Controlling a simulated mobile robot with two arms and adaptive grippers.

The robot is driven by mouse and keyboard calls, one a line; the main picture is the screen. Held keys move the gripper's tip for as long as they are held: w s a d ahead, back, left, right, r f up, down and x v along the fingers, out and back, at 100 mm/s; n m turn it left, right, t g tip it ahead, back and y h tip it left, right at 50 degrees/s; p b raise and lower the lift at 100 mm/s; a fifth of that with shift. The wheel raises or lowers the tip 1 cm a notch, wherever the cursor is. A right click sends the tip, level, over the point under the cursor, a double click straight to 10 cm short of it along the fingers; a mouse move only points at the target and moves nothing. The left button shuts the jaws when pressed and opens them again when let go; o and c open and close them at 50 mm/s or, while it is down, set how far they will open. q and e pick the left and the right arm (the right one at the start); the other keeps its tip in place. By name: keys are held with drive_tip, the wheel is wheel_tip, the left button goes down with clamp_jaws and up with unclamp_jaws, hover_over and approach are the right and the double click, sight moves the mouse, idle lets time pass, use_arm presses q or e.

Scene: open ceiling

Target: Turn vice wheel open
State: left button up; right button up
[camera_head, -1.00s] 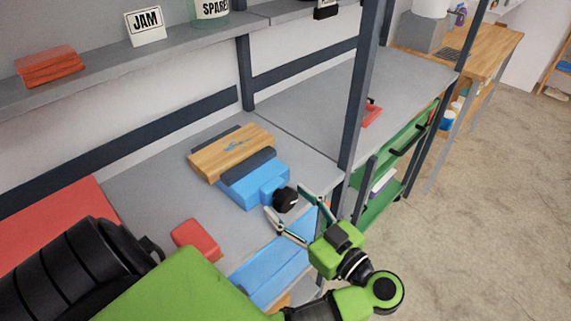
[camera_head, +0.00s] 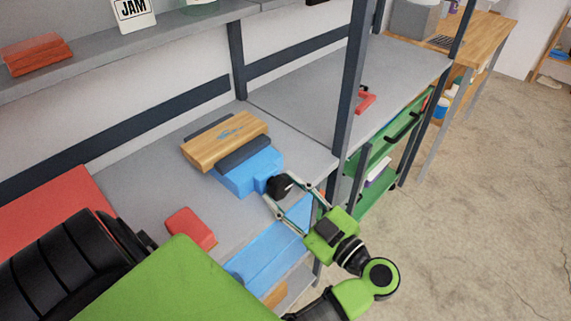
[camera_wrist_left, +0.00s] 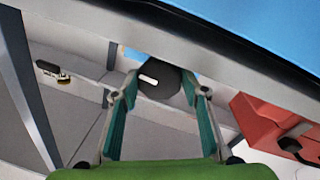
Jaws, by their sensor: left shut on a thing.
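The vice (camera_head: 248,172) is blue with dark grey jaws and stands on the grey workbench. The vice wheel (camera_head: 279,187) is a black knob at the vice's front end, facing the bench's front edge. My left gripper (camera_head: 281,189) has its two fingers around the wheel and is shut on it. In the left wrist view the dark wheel (camera_wrist_left: 160,84) shows between the fingertips. My right gripper is not in view.
A red block (camera_head: 190,227) lies on the bench, left of my left gripper. Blue drawers (camera_head: 268,258) lie under the bench front. A dark upright post (camera_head: 347,100) stands just beyond my gripper. Open floor (camera_head: 470,200) lies to the right.

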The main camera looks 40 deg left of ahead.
use_arm(q)
drive_tip(key=o, duration=1.1)
